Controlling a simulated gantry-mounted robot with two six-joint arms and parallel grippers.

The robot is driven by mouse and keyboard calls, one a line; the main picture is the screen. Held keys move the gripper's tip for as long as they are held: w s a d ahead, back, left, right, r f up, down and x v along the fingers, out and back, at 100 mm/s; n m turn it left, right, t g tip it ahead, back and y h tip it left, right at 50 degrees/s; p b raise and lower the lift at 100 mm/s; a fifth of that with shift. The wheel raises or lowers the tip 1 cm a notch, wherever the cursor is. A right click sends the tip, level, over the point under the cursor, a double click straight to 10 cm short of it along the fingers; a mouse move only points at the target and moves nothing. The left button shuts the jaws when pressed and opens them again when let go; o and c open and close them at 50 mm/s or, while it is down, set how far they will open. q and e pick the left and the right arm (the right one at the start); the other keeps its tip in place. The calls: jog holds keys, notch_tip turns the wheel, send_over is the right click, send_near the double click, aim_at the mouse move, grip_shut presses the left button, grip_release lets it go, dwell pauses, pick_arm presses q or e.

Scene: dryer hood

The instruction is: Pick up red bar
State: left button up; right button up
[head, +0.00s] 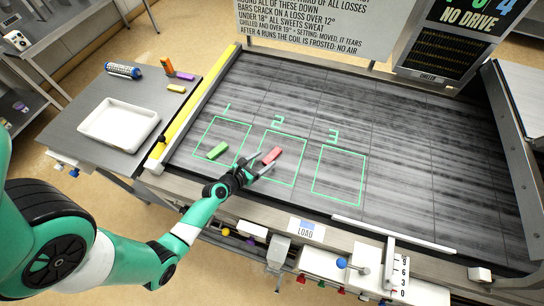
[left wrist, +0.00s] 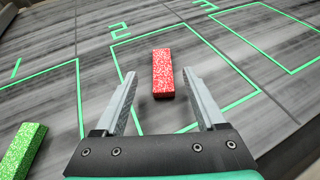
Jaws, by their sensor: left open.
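The red bar (head: 271,155) lies on the dark streaked bed inside the green outline marked 2. In the left wrist view the red bar (left wrist: 163,73) is speckled and lies lengthwise ahead, its near end between the open fingertips. My left gripper (head: 264,165) is open and empty, just in front of the bar; its two fingers also show in the left wrist view (left wrist: 158,88). I cannot tell whether a finger touches the bar. My right gripper is not in view.
A green bar (head: 218,150) lies in outline 1, left of my gripper. Outline 3 (head: 338,176) is empty. A yellow rail (head: 194,104) edges the bed's left side. A white tray (head: 119,124) stands on the left table. A white strip (head: 394,233) runs along the front edge.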

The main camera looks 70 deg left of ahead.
aim_at(274, 154)
pick_arm(q)
jog(key=b+x, duration=0.1)
jog(key=x, duration=0.3)
jog(key=shift+w, duration=0.35)
grip_shut()
